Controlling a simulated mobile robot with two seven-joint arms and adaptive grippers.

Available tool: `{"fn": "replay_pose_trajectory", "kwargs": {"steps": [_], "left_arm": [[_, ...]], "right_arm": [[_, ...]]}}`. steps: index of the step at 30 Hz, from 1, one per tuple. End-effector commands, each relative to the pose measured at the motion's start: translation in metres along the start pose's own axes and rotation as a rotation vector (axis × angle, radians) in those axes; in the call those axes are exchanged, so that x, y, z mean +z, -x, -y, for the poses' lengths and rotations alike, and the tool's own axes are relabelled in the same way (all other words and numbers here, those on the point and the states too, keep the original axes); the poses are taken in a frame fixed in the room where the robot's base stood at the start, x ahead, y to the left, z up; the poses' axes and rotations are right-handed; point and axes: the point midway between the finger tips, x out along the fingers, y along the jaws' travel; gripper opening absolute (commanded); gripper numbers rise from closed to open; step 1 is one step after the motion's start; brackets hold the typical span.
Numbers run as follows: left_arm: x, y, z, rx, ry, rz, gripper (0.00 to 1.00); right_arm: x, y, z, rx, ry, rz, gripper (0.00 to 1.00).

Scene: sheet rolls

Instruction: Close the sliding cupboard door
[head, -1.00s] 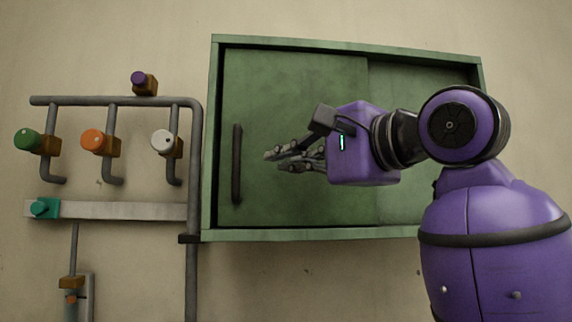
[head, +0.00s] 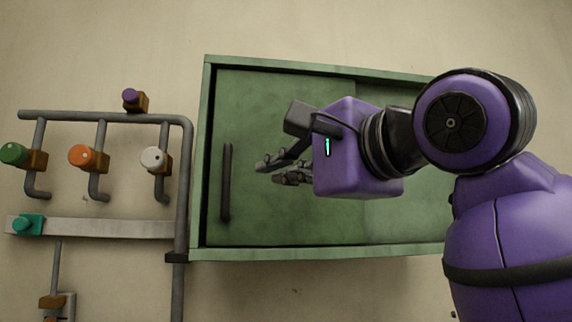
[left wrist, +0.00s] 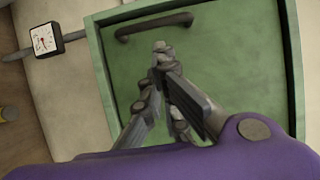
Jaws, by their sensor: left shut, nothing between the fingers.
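The green cupboard (head: 320,254) is on the wall, with a green sliding door (head: 265,110) at its left side. A narrow dark strip shows between the door and the left frame. The door's dark vertical bar handle (head: 226,182) is near its left edge. My left gripper (head: 266,172) is in front of the door, to the right of the handle and apart from it in the picture. Its fingers are shut and empty. In the left wrist view the fingertips (left wrist: 162,48) point toward the handle (left wrist: 153,26); contact cannot be told. My right gripper is not in view.
Left of the cupboard are grey pipes (head: 105,117) with green, orange and white knobs (head: 153,159), and a pale bar (head: 105,228) with a teal knob. A gauge (left wrist: 44,41) shows in the left wrist view. The wall below the cupboard is bare.

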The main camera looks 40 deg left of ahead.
Motion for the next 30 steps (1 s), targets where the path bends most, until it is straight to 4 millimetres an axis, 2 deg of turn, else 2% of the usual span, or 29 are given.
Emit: {"fn": "replay_pose_trajectory", "kwargs": {"steps": [6,12,21,30], "left_arm": [[0.004,-0.041,0.004,-0.001,0.005,0.003,0.0],[0.002,-0.066,0.003,-0.002,0.003,0.002,0.0],[0.0,-0.075,0.001,-0.001,0.001,0.0,0.0],[0.0,-0.074,0.001,-0.001,0.001,0.001,0.0]], "right_arm": [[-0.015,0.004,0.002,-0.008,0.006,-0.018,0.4],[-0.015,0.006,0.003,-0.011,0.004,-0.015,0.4],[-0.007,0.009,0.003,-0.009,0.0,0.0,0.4],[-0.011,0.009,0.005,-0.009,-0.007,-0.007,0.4]]}}
